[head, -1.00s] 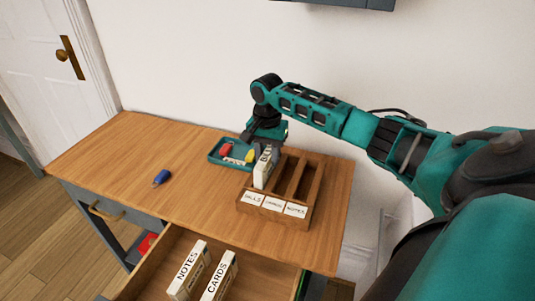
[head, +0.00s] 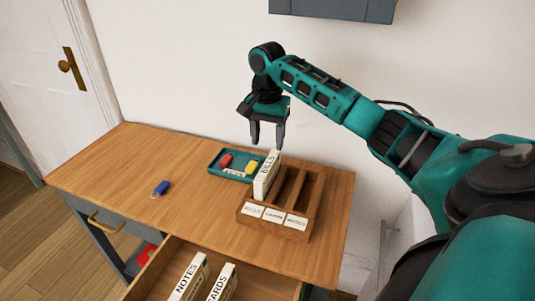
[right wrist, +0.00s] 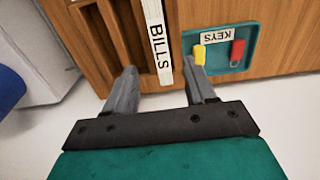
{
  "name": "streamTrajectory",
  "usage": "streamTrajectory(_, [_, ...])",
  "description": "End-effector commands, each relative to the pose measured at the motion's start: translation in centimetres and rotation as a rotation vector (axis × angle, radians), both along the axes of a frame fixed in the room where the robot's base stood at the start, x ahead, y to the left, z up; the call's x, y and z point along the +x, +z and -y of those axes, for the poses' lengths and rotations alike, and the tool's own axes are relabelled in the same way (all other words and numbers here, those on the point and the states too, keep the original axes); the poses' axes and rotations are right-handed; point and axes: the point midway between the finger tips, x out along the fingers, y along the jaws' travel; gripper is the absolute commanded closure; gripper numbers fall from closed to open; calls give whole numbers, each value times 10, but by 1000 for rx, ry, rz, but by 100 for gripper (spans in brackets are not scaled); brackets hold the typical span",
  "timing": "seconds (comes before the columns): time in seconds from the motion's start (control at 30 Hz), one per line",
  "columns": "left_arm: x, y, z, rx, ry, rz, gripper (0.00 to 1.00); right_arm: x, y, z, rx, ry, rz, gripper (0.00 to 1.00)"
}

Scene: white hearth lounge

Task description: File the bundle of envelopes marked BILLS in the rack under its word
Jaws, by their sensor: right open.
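The BILLS bundle (head: 265,174) is a white block of envelopes standing upright in the left compartment of the wooden rack (head: 274,227), above the label reading BILLS. It also shows in the right wrist view (right wrist: 157,40), with its word facing up. My right gripper (head: 267,147) is open and empty above the bundle, apart from it. In the right wrist view its two fingers (right wrist: 160,85) are spread, with the bundle beyond them. The rack's other two compartments, labelled CARDS and NOTES, look empty. My left gripper is not in view.
A teal KEYS tray (head: 215,167) with a red and a yellow key tag sits left of the rack. A blue tag (head: 161,188) lies on the desk (head: 120,170). The open drawer holds the NOTES bundle (head: 189,278) and CARDS bundle (head: 221,284).

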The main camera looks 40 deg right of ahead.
Motion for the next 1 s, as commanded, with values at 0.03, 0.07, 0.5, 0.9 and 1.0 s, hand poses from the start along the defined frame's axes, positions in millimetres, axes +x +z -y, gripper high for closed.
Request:
streamTrajectory(0.03, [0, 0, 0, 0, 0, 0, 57, 1, 9, 0, 0, 0, 3, 45])
streamTrajectory(0.07, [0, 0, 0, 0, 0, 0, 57, 1, 13, 0, 0, 0, 3, 45])
streamTrajectory(0.5, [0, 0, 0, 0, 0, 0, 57, 0, 28, -1, 1, 1, 0, 45])
streamTrajectory(0.9, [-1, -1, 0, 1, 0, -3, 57, 0, 27, 0, 1, 0, 0, 45])
streamTrajectory(1.0, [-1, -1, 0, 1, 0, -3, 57, 0, 27, 0, 1, 0, 0, 45])
